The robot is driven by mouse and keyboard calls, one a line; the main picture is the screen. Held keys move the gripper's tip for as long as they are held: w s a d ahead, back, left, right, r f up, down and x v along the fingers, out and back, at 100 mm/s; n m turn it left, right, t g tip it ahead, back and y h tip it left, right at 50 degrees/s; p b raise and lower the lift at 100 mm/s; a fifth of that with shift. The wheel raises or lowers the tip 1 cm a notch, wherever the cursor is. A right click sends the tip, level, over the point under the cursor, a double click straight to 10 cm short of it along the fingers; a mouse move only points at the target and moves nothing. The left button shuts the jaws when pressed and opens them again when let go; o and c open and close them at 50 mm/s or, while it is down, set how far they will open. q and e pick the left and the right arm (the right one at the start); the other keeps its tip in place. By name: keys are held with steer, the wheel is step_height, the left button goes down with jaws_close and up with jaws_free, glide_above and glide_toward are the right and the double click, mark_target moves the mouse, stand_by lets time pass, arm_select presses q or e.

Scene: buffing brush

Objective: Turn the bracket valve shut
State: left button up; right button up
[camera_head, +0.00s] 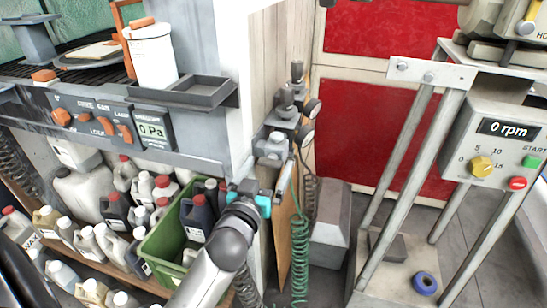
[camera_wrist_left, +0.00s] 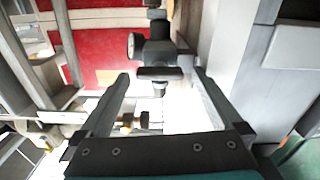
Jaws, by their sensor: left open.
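A grey fitting with a blocky top (camera_head: 272,146), apparently the bracket valve, is on the side of the pale cabinet post. In the left wrist view, a dark fitting with a flat crossbar (camera_wrist_left: 160,73) and a round gauge beside it stands ahead of my fingers. My left gripper (camera_head: 268,170) is just below the grey fitting, with teal parts at its base. In the wrist view its two fingers (camera_wrist_left: 161,80) are apart, with the crossbar between or just beyond their tips; contact cannot be told. My right gripper is not in view.
A green coiled hose (camera_head: 300,245) hangs below. A green crate (camera_head: 160,243) and several bottles fill the lower left shelves. A metal frame machine (camera_head: 425,72) stands right.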

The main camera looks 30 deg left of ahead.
arm_select(q)
steer(key=shift+w+a, duration=0.1)
steer(key=shift+w, duration=0.2)
steer(key=c, duration=1.3)
steer(key=shift+r, duration=0.1)
